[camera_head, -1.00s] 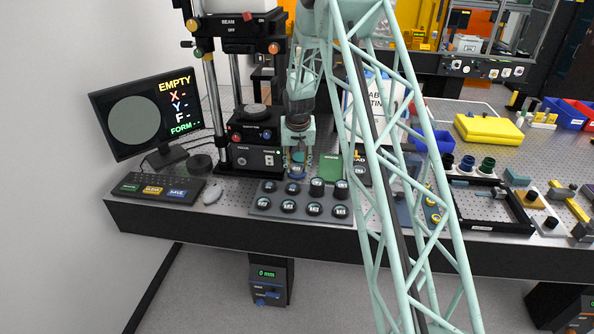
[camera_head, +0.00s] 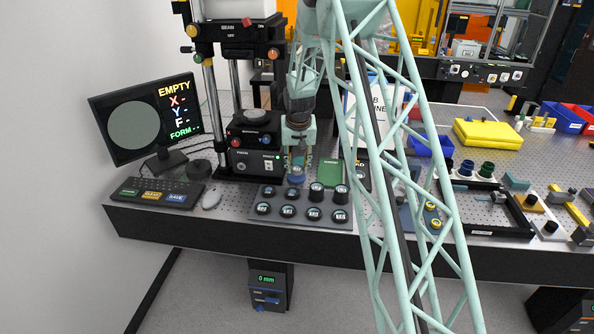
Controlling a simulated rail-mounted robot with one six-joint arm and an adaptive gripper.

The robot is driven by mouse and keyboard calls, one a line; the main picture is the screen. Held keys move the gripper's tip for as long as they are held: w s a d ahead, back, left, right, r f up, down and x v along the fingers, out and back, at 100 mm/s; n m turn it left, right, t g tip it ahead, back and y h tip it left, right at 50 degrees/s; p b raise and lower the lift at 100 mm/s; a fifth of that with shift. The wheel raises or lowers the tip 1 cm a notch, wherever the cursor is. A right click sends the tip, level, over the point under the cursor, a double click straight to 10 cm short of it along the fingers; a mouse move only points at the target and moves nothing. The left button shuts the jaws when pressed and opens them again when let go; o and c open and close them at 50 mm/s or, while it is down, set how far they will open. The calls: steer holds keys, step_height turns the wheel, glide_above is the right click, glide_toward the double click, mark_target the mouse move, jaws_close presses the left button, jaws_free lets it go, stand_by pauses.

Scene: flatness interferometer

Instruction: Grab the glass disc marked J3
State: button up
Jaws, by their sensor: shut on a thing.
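My gripper (camera_head: 297,171) hangs just behind the back row of a dark disc tray (camera_head: 252,203). It is shut on a small round piece with a blue edge (camera_head: 297,179), probably a glass disc; its marking cannot be read. The tray holds several round dark-rimmed discs in two rows, among them one at the front left (camera_head: 263,208) and one at the back right (camera_head: 341,194). Their labels are too small to read, so I cannot tell which is J3.
The interferometer stand (camera_head: 250,160) is close behind and left of my gripper. A green block (camera_head: 333,171) is close at right. My lattice arm hides part of the bench.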

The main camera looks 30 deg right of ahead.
mark_target(297, 168)
step_height(297, 168, up, 5)
steer(key=shift+f, duration=0.1)
steer(key=s+d, duration=1.1)
steer(key=d, duration=0.5)
steer(key=shift+s, duration=0.25)
